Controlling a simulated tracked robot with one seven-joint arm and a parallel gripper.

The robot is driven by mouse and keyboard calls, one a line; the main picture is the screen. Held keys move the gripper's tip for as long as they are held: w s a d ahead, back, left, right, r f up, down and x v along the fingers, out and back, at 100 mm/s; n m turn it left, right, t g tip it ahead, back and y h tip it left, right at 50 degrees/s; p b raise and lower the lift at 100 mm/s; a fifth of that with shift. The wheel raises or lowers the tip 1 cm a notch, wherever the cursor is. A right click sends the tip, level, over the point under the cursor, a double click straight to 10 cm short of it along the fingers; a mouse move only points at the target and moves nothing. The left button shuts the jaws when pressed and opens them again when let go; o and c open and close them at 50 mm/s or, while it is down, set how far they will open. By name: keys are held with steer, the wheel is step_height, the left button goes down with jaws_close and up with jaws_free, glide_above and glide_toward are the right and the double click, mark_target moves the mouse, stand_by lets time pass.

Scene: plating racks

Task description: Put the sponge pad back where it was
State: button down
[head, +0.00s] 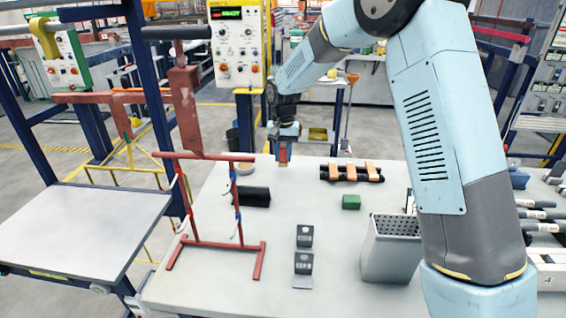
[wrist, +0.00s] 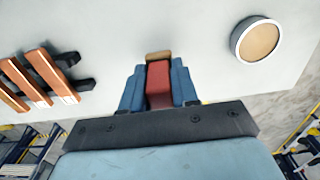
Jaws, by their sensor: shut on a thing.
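My gripper (head: 284,152) is at the back edge of the white table in the head view. It is shut on a red block with a tan end, which seems to be the sponge pad (wrist: 158,82). In the wrist view the red part sits between the blue fingers (wrist: 158,88), with the tan end showing beyond them. In the head view only a small part of the sponge pad (head: 283,158) shows below the fingers. I cannot tell whether it touches the table.
A round tin (wrist: 258,42) stands beside my gripper. Black bars with orange-brown strips (head: 351,172) lie to the right in the head view. A black block (head: 254,196), a green block (head: 351,202), a red frame (head: 197,243) and a grey perforated bin (head: 389,255) stand on the table (head: 225,285).

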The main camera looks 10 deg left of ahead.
mark_target(283, 162)
steer(key=shift+w+f, duration=0.1)
steer(key=shift+f, duration=1.6)
steer(key=c, duration=0.8)
jaws_free()
steer(key=shift+c, duration=0.2)
